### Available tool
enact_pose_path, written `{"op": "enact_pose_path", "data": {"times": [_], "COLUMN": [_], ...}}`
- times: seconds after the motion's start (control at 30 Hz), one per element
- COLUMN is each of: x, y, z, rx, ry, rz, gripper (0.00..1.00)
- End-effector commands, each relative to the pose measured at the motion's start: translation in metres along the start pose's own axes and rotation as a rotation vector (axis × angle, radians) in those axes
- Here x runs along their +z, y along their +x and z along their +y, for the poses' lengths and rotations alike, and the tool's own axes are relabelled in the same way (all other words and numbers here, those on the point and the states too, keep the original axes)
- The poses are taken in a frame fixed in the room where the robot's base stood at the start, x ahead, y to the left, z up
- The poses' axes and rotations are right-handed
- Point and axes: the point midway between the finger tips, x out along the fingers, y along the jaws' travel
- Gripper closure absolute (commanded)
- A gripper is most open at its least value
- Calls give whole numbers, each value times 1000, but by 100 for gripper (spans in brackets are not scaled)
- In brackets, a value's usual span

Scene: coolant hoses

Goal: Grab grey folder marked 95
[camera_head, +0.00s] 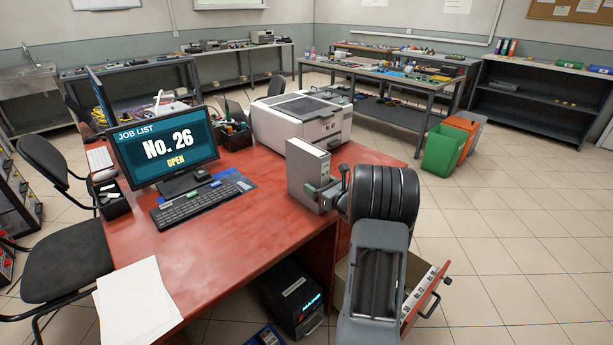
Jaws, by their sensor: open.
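No folder marked 95 can be read in this view. An open drawer (428,302) at the desk's lower right holds folders with white label tabs (411,300). Their numbers are too small to read surely, and my arm covers part of the drawer. My gripper (329,196) is open, above the right part of the red desk, mostly hidden by my own wrist. It is close beside a grey upright box-like holder (306,172); I cannot tell whether they touch.
The red desk (235,235) carries a monitor (165,146) reading "No. 26 OPEN", a keyboard (200,203), a printer (300,120) and papers (138,300). A black computer case (293,298) stands below. Green (443,150) and orange bins stand behind right; the right floor is clear.

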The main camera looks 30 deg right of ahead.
Motion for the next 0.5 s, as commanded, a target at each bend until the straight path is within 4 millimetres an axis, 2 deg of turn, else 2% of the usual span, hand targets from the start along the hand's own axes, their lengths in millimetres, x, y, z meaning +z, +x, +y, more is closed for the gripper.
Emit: {"op": "enact_pose_path", "data": {"times": [0.1,0.37,0.5], "x": [0,0,0], "y": [8,9,9], "z": [1,0,0], "rx": [2,0,0], "ry": [0,0,0], "rz": [0,0,0], "gripper": [22,22,35]}}
